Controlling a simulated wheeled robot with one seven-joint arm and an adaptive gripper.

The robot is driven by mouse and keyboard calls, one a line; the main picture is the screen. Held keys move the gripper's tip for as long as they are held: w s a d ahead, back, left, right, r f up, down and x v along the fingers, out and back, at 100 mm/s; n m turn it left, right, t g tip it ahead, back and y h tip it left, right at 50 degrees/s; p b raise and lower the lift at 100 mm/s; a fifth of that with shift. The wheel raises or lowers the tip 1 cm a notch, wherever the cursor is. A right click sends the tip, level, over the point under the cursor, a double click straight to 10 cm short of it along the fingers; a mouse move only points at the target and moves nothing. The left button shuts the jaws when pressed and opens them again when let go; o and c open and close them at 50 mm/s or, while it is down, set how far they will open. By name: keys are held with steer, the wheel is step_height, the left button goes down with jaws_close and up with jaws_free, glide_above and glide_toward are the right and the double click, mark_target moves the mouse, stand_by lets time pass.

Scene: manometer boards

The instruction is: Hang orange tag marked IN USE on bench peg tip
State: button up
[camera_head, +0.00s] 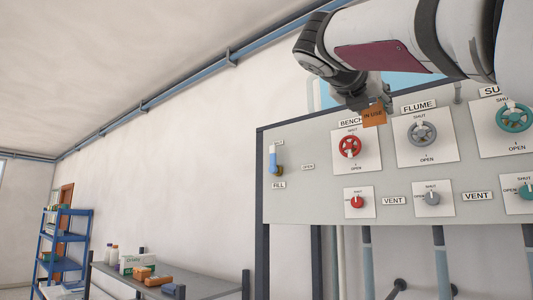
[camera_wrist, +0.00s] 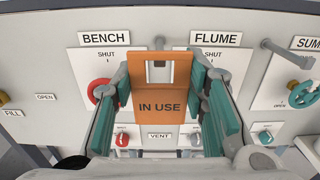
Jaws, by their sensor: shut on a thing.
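The orange tag marked IN USE (camera_wrist: 162,106) is upright between the teal-padded fingers of my gripper (camera_wrist: 161,84), which is shut on it. The tag has a rectangular opening near its top. In the head view the tag (camera_head: 374,115) hangs below my gripper (camera_head: 362,102), in front of the board between the BENCH and FLUME labels. A small grey end (camera_wrist: 159,41) shows just above the tag's top edge, perhaps the bench peg tip. The rest of that peg is hidden, and I cannot tell whether it touches the tag.
The grey board (camera_head: 300,205) carries a red BENCH wheel (camera_head: 349,147), a grey FLUME wheel (camera_head: 422,133) and a teal wheel (camera_head: 515,117). Another grey peg (camera_wrist: 286,52) sticks out right of FLUME. A side table (camera_head: 200,280) and blue shelf (camera_head: 66,239) stand at left.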

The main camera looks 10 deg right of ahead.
steer(key=shift+p+x, duration=1.85)
steer(key=shift+x, duration=0.8)
stand_by(2.5)
steer(key=shift+f, duration=0.35)
stand_by(0.6)
steer(key=o, duration=0.9)
